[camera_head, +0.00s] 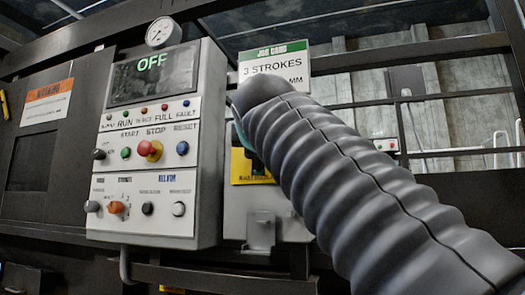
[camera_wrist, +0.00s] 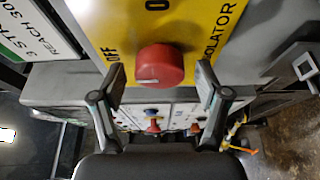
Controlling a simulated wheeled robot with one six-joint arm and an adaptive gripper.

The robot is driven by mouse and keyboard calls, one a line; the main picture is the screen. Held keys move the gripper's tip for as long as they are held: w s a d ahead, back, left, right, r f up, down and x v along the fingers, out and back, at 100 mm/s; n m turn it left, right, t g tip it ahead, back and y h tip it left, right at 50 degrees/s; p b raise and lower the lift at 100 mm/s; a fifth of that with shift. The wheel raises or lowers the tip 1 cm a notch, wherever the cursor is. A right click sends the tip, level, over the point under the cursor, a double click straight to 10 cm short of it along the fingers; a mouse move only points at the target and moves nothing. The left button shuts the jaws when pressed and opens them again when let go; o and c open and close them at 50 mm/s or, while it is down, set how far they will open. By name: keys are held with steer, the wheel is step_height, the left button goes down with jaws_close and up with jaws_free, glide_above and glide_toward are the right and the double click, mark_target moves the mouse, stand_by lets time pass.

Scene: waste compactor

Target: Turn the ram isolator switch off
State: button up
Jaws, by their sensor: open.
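The ram isolator switch is a round red knob (camera_wrist: 160,66) on a yellow plate (camera_wrist: 205,18) in the wrist view. The word OFF is printed left of the knob and ISOLATOR runs down the right. A short white mark shows on the knob's lower left; I cannot tell surely which label it points to. My gripper (camera_wrist: 161,76) is open, one finger on each side of the knob, with visible gaps. Contact is not apparent. In the head view the yellow plate (camera_head: 241,168) shows only at its left part; my arm hides the knob and gripper.
A grey control panel (camera_head: 150,215) with buttons, knobs and a display (camera_head: 153,75) reading OFF stands left of the isolator. A pressure gauge (camera_head: 163,32) sits on top. A job card (camera_head: 280,62) is above the isolator. Dark rails (camera_head: 420,48) run at the right.

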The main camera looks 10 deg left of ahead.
steer(key=v, duration=1.2)
steer(key=shift+r, duration=0.1)
